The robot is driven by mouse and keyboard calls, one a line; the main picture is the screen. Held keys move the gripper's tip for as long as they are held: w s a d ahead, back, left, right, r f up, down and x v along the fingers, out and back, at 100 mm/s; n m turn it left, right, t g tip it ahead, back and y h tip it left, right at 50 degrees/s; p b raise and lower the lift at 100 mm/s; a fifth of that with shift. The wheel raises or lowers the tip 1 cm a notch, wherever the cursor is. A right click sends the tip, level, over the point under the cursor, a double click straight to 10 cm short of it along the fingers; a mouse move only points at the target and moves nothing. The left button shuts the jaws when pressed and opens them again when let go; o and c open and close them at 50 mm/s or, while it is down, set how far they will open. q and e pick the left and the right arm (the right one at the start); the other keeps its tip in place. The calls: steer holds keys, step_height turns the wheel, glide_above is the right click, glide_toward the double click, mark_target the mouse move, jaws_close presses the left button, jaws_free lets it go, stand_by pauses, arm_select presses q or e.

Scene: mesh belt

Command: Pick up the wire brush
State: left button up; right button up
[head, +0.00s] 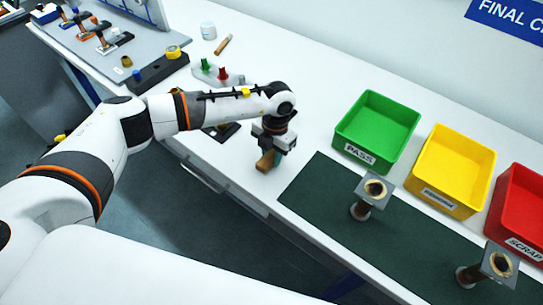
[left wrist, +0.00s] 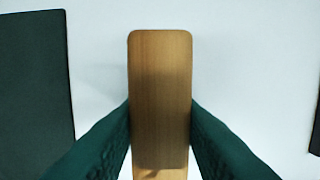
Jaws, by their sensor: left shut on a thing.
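My left gripper (head: 270,146) is shut on the wire brush (head: 265,162), just left of the dark green mat on the white table. In the head view a small wooden part of the brush shows below the fingers. In the left wrist view the wooden body of the brush (left wrist: 160,90) lies between two green fingertips (left wrist: 160,135), which touch its sides. Its bristles are hidden. I cannot tell whether the brush touches the table. My right gripper is not in view.
Green (head: 377,131), yellow (head: 449,172) and red (head: 520,210) bins stand at the back right. Two flanged brown parts (head: 370,197) (head: 488,268) stand on the dark green mat (head: 318,190).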

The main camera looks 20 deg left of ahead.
mark_target(272, 154)
arm_select(q)
steer(key=shift+r, duration=0.1)
step_height(272, 154, up, 9)
steer(key=b, duration=0.3)
steer(key=shift+r, duration=0.45)
steer(key=o, duration=0.3)
steer(key=shift+c, duration=0.9)
